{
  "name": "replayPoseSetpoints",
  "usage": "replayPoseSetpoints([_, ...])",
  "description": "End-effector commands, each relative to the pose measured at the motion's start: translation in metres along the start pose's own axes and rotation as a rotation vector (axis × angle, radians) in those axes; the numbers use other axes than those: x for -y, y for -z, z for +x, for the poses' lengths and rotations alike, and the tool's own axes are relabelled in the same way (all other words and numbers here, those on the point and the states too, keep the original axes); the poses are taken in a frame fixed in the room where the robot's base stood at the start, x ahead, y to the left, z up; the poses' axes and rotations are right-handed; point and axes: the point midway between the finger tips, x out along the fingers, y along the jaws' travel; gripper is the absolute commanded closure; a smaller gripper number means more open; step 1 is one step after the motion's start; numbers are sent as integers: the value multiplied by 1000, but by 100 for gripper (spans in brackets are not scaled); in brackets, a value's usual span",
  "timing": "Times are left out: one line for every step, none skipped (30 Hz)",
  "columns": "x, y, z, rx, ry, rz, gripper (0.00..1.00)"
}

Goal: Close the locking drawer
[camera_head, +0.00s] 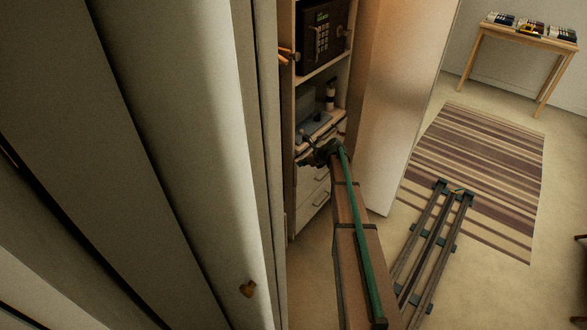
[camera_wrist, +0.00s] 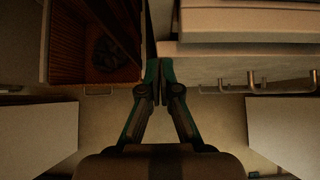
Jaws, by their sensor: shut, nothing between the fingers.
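My gripper (camera_head: 314,150) is at the front of the cabinet's drawer section in the head view, small and dark there. In the wrist view my gripper (camera_wrist: 159,66) is shut and empty, its green-and-black fingers together. An open drawer (camera_wrist: 68,65) with a reddish-brown inside shows left of the fingers, with a dark object (camera_wrist: 108,52) in it. White drawer fronts with metal handles (camera_wrist: 252,79) show to the right. In the head view, a lower drawer front (camera_head: 313,201) appears below my gripper. I cannot tell whether the fingertips touch a drawer, nor see any lock.
A black safe (camera_head: 322,36) with a keypad sits on the upper cabinet shelf. A cabinet door (camera_head: 400,100) stands open on the right. A striped rug (camera_head: 490,150) and a small wooden table (camera_head: 528,38) are farther right.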

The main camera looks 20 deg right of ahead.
Motion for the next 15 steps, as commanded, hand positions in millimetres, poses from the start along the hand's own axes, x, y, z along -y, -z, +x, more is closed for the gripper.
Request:
replayPoseSetpoints([6,0,0,1,5,5,100])
replayPoseSetpoints([8,0,-1,1,7,7,100])
replayPoseSetpoints([10,1,-1,1,10,10,100])
replayPoseSetpoints([12,1,-1,1,12,12,100])
replayPoseSetpoints([13,1,-1,1,13,13,100])
replayPoseSetpoints([14,1,-1,2,15,15,100])
replayPoseSetpoints([14,1,-1,3,15,15,100])
replayPoseSetpoints([15,0,-1,3,16,16,100])
replayPoseSetpoints([15,0,-1,4,16,16,100])
replayPoseSetpoints([15,0,-1,4,17,16,100])
replayPoseSetpoints([15,-1,-1,5,17,16,100])
replayPoseSetpoints([15,-1,0,6,17,16,100])
replayPoseSetpoints([15,-2,0,6,17,16,100])
replayPoseSetpoints([15,-2,0,6,17,16,100])
replayPoseSetpoints([16,-2,0,7,18,16,100])
